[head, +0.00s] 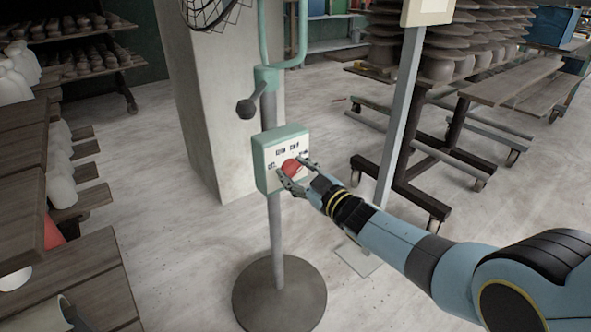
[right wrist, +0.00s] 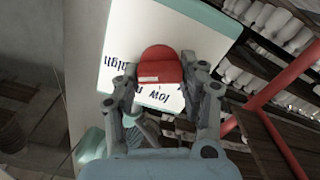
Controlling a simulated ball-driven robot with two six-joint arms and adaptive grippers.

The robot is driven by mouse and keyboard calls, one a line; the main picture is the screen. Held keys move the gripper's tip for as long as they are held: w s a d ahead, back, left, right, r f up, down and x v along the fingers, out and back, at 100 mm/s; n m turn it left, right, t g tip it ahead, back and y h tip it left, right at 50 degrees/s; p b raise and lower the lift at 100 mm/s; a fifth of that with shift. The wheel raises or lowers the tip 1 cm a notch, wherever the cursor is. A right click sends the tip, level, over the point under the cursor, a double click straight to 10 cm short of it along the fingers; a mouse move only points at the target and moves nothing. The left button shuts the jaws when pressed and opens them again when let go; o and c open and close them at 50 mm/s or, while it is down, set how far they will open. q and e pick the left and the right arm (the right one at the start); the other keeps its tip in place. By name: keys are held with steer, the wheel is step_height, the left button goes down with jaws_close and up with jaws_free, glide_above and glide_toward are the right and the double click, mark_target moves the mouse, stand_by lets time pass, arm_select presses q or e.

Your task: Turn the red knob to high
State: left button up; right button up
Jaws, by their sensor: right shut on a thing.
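The red knob (head: 290,167) sits on the pale front panel of a mint-green control box (head: 264,155) mounted on a fan's pole. My right gripper (head: 293,174) reaches in from the right, its fingers on either side of the knob and shut on it. In the right wrist view the red knob (right wrist: 160,68) is between the two fingers (right wrist: 163,88). A short white mark shows on the knob. Upside-down lettering around it includes "high" and "low". Which label the knob points at, I cannot tell. My left gripper is not in view.
The fan's round dark base (head: 279,295) stands on the pale floor, with a concrete pillar (head: 215,110) behind. Wooden shelves with pottery (head: 60,190) are at left. A wheeled rack (head: 450,130) and a grey post (head: 400,120) are at right.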

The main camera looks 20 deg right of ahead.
steer(key=shift+f+m, duration=0.1)
steer(key=shift+m, duration=0.3)
steer(key=o, duration=1.1)
steer(key=shift+o, duration=0.3)
steer(key=shift+s, duration=0.1)
steer(key=v, duration=1.2)
